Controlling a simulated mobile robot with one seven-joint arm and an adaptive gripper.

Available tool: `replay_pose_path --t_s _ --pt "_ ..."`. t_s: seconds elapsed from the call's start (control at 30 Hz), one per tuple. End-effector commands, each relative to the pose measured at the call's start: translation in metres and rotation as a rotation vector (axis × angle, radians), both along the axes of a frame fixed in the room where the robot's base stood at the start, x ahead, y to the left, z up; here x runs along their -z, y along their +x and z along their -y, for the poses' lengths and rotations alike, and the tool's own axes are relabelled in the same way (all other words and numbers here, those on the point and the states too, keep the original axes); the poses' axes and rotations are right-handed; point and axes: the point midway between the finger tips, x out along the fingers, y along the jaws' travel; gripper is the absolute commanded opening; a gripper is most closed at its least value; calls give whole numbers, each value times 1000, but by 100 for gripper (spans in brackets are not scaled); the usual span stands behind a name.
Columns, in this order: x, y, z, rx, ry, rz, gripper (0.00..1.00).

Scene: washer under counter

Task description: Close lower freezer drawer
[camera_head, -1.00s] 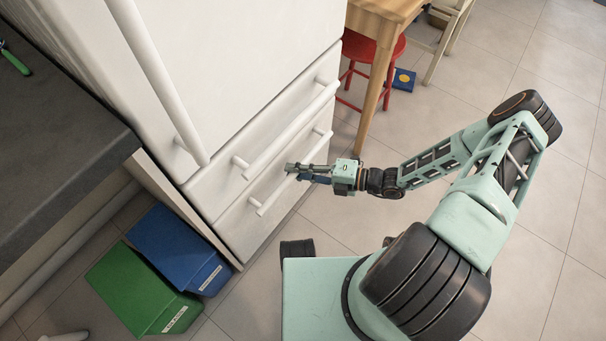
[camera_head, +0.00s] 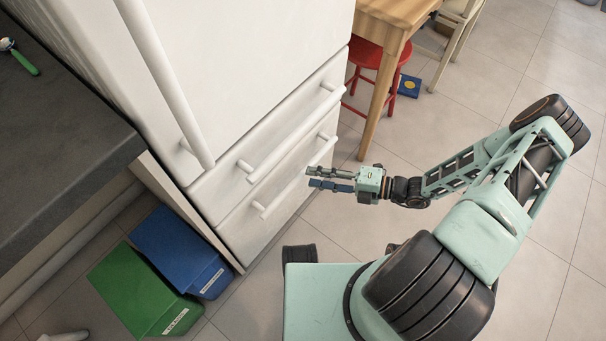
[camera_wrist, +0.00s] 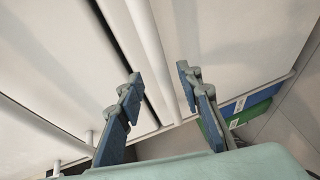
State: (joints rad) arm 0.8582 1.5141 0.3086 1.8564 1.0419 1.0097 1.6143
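The lower freezer drawer (camera_head: 284,197) is the bottom white front of the fridge in the head view. Its bar handle (camera_head: 288,179) runs along the front. I see no clear gap around this drawer in the head view. My gripper (camera_head: 311,178) is open and empty, just in front of the handle and apart from it. In the wrist view the spread fingers (camera_wrist: 159,76) point at the white fronts, with a pale bar (camera_wrist: 163,50) beyond and between them. A dark slit runs beside that bar; I cannot tell which drawer it belongs to.
The upper drawer (camera_head: 318,103) and tall fridge door (camera_head: 230,40) are above. A blue bin (camera_head: 180,245) and a green bin (camera_head: 135,285) stand left of the fridge, below a dark counter (camera_head: 60,160). A red stool (camera_head: 378,65) and wooden table (camera_head: 395,12) stand behind.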

Motion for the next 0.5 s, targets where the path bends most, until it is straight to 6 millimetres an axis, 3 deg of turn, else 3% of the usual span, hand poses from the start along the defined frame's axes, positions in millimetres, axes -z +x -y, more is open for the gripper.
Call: replay_pose_path --t_s 0.2,0.5 --pt "-8 -10 41 1 -1 1 33" --pt "-12 -16 61 -1 2 1 33"
